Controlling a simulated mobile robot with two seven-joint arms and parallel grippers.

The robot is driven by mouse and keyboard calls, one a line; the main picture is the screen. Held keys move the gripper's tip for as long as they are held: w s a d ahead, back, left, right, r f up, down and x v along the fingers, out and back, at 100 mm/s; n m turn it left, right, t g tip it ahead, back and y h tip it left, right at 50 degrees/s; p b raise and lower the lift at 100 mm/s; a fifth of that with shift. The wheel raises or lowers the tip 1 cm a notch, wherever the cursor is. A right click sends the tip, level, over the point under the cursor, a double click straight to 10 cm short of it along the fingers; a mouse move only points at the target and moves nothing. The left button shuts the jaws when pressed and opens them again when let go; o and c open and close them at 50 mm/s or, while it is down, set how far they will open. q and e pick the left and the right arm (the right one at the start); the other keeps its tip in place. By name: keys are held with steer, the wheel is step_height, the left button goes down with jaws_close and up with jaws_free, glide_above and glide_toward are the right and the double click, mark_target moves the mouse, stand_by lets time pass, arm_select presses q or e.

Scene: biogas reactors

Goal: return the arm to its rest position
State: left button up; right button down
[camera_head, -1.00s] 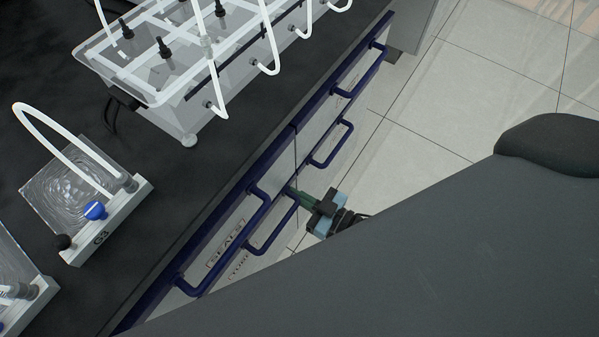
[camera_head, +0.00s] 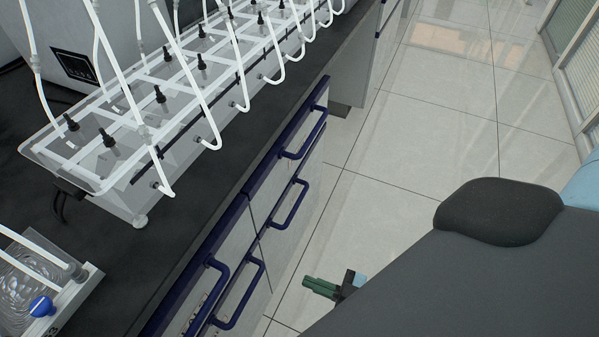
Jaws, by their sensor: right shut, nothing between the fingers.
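My right gripper (camera_head: 322,287) shows low in the head view, with green fingers pointing left. It is shut and empty, over the tiled floor just right of the drawer fronts and apart from the blue handles. Most of my right arm is hidden behind the large grey part of my own body at lower right. My left gripper is not in view.
The black bench (camera_head: 190,215) runs diagonally, with a clear reactor tank (camera_head: 120,190) and white tubes on it. A small clear unit with a blue knob (camera_head: 41,306) is at lower left. Blue drawer handles (camera_head: 290,205) stick out. The floor (camera_head: 430,130) to the right is clear.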

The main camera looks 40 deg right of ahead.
steer(key=shift+s+d, duration=0.15)
steer(key=shift+s, duration=0.1)
steer(key=s+f+m+g+h, duration=0.2)
steer(key=s+g+h, duration=0.2)
steer(key=s, duration=0.7)
steer(key=s+f+m+g+h, duration=0.25)
steer(key=s+g+h, duration=0.2)
steer(key=s, duration=0.65)
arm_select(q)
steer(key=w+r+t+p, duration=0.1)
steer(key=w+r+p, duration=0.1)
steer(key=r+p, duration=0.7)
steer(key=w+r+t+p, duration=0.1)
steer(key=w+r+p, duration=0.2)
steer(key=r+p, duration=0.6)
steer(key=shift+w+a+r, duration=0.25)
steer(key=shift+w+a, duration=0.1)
arm_select(e)
steer(key=w+r+t, duration=0.1)
steer(key=w+r, duration=0.2)
steer(key=r, duration=0.6)
steer(key=w+r+t, duration=0.1)
steer(key=w+r, duration=0.1)
steer(key=r, duration=0.7)
steer(key=shift+w+d+r+y, duration=0.3)
steer(key=shift+w+r+y, duration=0.1)
steer(key=shift+y, duration=0.05)
